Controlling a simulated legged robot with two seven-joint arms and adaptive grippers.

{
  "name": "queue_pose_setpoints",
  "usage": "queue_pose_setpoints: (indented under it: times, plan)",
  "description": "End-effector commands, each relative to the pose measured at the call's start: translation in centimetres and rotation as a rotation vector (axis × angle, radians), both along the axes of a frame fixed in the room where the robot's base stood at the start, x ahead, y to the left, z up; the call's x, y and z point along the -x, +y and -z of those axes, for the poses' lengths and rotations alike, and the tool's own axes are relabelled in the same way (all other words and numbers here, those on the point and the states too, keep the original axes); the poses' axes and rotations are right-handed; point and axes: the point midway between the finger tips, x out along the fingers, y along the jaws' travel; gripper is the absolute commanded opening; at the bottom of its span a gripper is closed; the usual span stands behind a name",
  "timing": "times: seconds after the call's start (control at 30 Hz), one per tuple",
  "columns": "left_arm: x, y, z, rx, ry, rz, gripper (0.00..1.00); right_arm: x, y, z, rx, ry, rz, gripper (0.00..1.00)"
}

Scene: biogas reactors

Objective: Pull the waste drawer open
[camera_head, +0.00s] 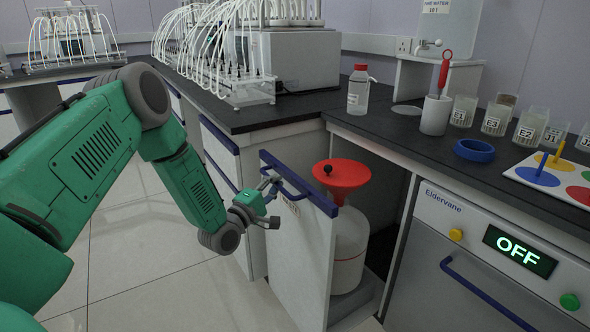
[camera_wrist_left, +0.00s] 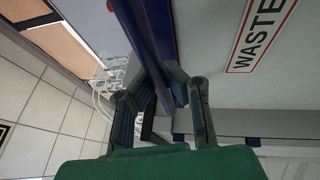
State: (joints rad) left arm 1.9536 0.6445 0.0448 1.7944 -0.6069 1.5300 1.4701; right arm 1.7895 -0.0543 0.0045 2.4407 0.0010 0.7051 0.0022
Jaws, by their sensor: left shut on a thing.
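The waste drawer (camera_head: 290,256) is a white-fronted pull-out with a blue top edge, standing out from under the bench. Inside it is a white jug (camera_head: 349,250) topped by a red funnel (camera_head: 341,174) with a black ball-like knob. My left gripper (camera_head: 272,186) is at the blue handle (camera_head: 290,181) near the top of the drawer front, shut on it. In the left wrist view, a blue bar (camera_wrist_left: 150,40) runs down between the fingers, beside the WASTE label (camera_wrist_left: 261,36). The fingers hide part of the handle. My right gripper is not in view.
A grey appliance (camera_head: 480,270) reading OFF stands right of the drawer, with its own blue handle. The black benchtop (camera_head: 400,128) holds a bottle (camera_head: 358,90), several labelled beakers and a blue ring (camera_head: 474,150). The tiled floor (camera_head: 150,270) before the drawer is clear.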

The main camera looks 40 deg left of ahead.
Motion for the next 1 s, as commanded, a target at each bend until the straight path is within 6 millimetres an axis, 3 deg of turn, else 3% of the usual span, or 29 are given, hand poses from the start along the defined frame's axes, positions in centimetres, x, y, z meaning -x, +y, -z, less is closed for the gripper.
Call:
queue_pose_setpoints:
  times: [0.1, 0.3, 0.5, 0.87, 0.9, 0.93, 1.0]
  plan:
    - [2.9, 1.0, 0.3, 0.007, 0.018, 0.005, 0.0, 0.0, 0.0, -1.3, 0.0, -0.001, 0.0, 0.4]
    - [5.6, 2.1, 0.5, 0.007, 0.015, 0.008, 0.0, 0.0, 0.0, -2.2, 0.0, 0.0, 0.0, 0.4]
    - [6.6, 2.5, 0.7, 0.005, 0.017, 0.009, 0.0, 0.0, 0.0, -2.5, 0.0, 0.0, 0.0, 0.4]
    - [6.7, 2.5, 0.9, 0.005, 0.019, 0.009, 0.0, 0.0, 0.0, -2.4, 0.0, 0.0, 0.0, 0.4]
    - [6.7, 2.5, 0.9, 0.005, 0.019, 0.009, 0.2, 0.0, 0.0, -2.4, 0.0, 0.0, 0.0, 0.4]
    - [6.7, 2.5, 0.8, 0.005, 0.018, 0.009, 0.31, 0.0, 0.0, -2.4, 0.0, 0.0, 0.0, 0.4]
    - [6.7, 2.6, 0.7, 0.005, 0.015, 0.008, 0.33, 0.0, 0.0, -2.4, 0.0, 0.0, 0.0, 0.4]
